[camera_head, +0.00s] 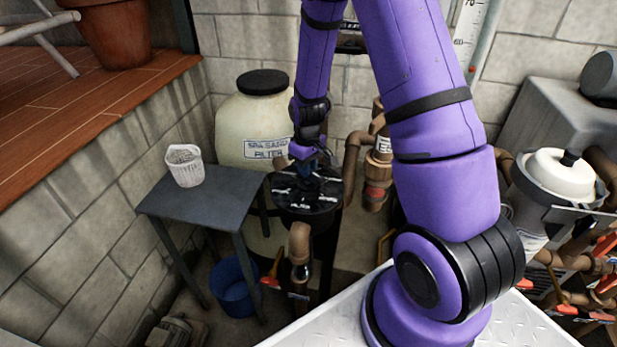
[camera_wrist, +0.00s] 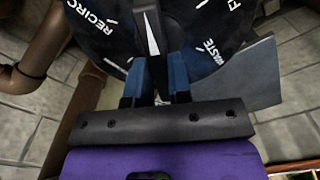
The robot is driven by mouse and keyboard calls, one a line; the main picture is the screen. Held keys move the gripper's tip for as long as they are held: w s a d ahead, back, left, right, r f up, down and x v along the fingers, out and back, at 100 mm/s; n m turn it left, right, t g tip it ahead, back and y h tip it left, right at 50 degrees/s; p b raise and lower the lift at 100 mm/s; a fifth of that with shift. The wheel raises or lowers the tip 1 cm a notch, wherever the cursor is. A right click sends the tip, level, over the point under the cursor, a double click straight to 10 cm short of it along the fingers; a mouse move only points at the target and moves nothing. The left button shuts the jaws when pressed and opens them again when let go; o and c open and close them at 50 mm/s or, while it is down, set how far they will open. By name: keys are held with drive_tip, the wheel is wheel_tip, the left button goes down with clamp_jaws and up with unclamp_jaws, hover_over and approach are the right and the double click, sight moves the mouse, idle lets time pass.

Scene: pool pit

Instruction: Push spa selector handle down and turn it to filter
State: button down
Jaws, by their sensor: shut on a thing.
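The spa selector is a round black plate with white lettering (camera_head: 302,205) in front of the spa sand filter tank (camera_head: 245,125). In the wrist view its plate (camera_wrist: 105,20) shows RECIRC at left, WASTE at right and a cut-off word at upper right. The dark selector handle (camera_wrist: 148,30) has a pale wedge-shaped mark and runs between my blue fingers. My gripper (camera_wrist: 157,72), also in the head view (camera_head: 307,172), points down over the plate and is shut on the handle. The fingers hide part of the handle, and whether it is pressed down cannot be told.
A grey table (camera_head: 205,195) with a white basket (camera_head: 184,165) stands left of the selector. A blue bucket (camera_head: 236,290) is below. Brown pipes (camera_head: 299,245) rise close around the selector. A white-lidded housing (camera_head: 558,175) and valves stand at right.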

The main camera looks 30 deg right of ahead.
drive_tip(key=shift+f, duration=0.1)
drive_tip(key=m, duration=0.6)
drive_tip(key=shift+m, duration=0.3)
drive_tip(key=m, duration=0.5)
drive_tip(key=c, duration=0.9)
unclamp_jaws()
drive_tip(key=shift+r, duration=3.5)
